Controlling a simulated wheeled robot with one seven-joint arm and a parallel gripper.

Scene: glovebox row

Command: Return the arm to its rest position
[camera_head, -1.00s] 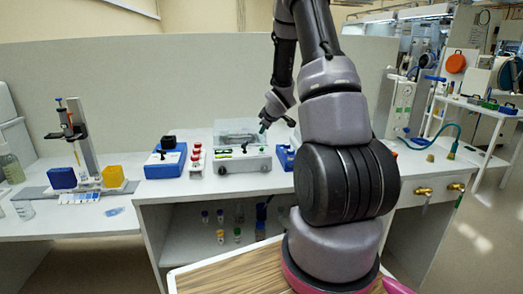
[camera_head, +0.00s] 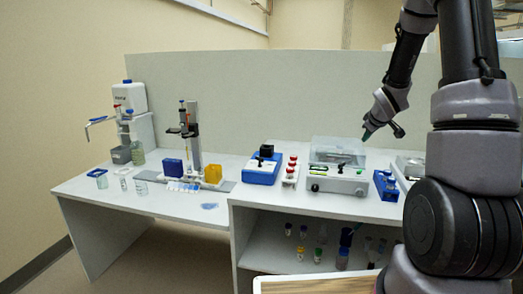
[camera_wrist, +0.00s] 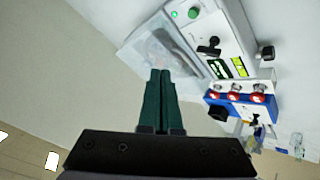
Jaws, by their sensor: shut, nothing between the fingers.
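My gripper (camera_head: 367,134) is raised in front of the grey partition, above and behind the grey instrument with the clear lid in the head view. Its dark green fingers (camera_wrist: 160,98) are closed together with nothing between them in the wrist view. The folded arm fills the right side of the head view and hides part of the bench there. In the wrist view the fingertips point toward the clear-lidded instrument (camera_wrist: 200,50) from a distance and touch nothing.
The bench carries the grey instrument (camera_head: 338,184), a blue device (camera_head: 262,168), a red-capped vial rack (camera_head: 291,172) and a blue rack (camera_head: 386,185). A pipetting stand (camera_head: 190,140) and bottle (camera_head: 137,153) stand left. A grey partition (camera_head: 290,95) rises behind.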

